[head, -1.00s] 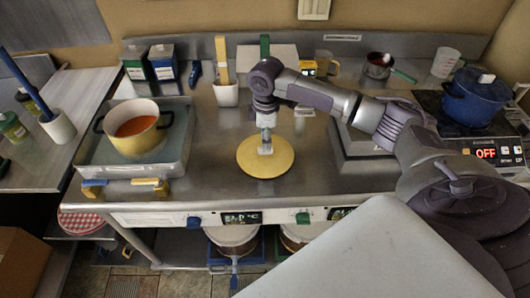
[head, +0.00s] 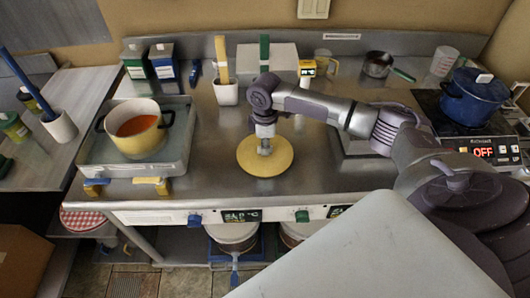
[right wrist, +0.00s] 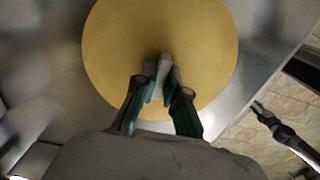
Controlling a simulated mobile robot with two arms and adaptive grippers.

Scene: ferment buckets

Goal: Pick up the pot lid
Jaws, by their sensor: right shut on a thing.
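The pot lid is a round yellow disc (head: 252,160) in the middle of the steel counter, near its front edge. It also fills the upper middle of the right wrist view (right wrist: 160,40), with a pale handle (right wrist: 164,66) near its centre. My right gripper (head: 264,150) points down over the lid and is shut on its handle; the two fingertips close around the handle in the right wrist view (right wrist: 160,85). Whether the lid touches the counter I cannot tell. A yellow pot (head: 138,140) with orange liquid stands open in a tray at the left.
The metal tray (head: 170,175) holds the pot. A white holder (head: 226,94) with upright tools, cartons (head: 163,62) and a yellow timer (head: 307,69) stand behind. A blue pot (head: 474,95) is on the hob at right. Counter between tray and lid is clear.

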